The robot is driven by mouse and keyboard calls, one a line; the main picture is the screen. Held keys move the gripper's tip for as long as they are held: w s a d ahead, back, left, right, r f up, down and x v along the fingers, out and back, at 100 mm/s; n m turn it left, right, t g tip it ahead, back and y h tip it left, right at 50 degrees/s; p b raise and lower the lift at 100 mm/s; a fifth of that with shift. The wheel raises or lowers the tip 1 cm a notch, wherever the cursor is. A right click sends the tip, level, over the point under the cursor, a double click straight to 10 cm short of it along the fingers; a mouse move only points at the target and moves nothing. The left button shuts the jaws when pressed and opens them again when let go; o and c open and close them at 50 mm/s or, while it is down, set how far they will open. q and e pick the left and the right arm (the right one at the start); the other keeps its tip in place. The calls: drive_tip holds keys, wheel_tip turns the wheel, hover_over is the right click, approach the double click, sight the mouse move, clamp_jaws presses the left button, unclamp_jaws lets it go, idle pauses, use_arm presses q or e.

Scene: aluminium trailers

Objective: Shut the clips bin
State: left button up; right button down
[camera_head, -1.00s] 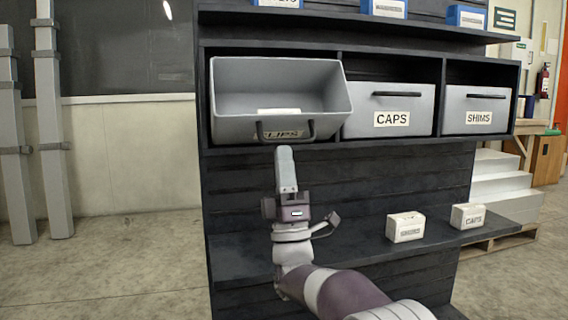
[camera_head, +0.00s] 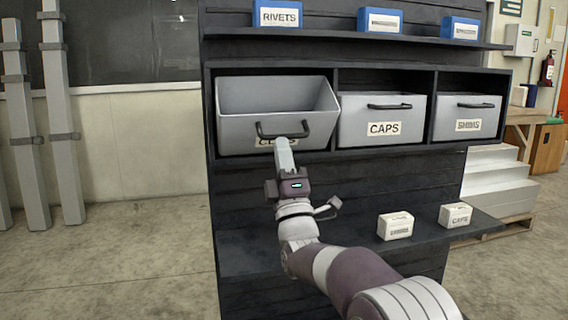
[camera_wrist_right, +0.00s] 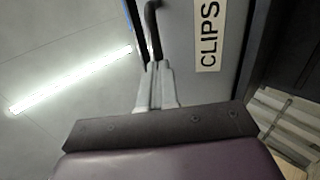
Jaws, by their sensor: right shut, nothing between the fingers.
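The grey clips bin (camera_head: 238,130) sits in the left compartment of the shelf, tilted out at the top so that its inside shows. Its dark handle (camera_head: 282,131) is on the front, and the CLIPS label is partly hidden behind my gripper. My right gripper (camera_head: 284,146) is shut and empty, with its fingertips at the bin's front just below the handle. In the right wrist view the fingers (camera_wrist_right: 158,68) are close to the handle (camera_wrist_right: 152,30), beside the CLIPS label (camera_wrist_right: 209,35); I cannot tell whether they touch. My left gripper is not in view.
The caps bin (camera_head: 355,132) and shims bin (camera_head: 450,125) sit closed to the right. Blue boxes, one a rivets box (camera_head: 278,14), stand on the shelf above. Two small white boxes (camera_head: 395,226) (camera_head: 455,215) stand on the lower ledge. Open floor lies left.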

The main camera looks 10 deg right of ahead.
sight(278, 115)
drive_tip(key=shift+w+r+g+p, duration=0.6)
drive_tip(key=shift+r+g+p, duration=0.55)
drive_tip(key=shift+p, duration=1.5)
drive_tip(key=shift+w+r+g+p, duration=0.65)
drive_tip(key=shift+r+g+p, duration=0.45)
drive_tip(key=shift+p, duration=1.55)
drive_tip(key=shift+w+r+g+p, duration=0.6)
drive_tip(key=shift+r+g+p, duration=0.55)
drive_tip(key=shift+p, duration=1.5)
drive_tip(key=shift+w+g+p, duration=0.25)
drive_tip(key=shift+g+p, duration=0.05)
drive_tip(key=shift+p, duration=0.55)
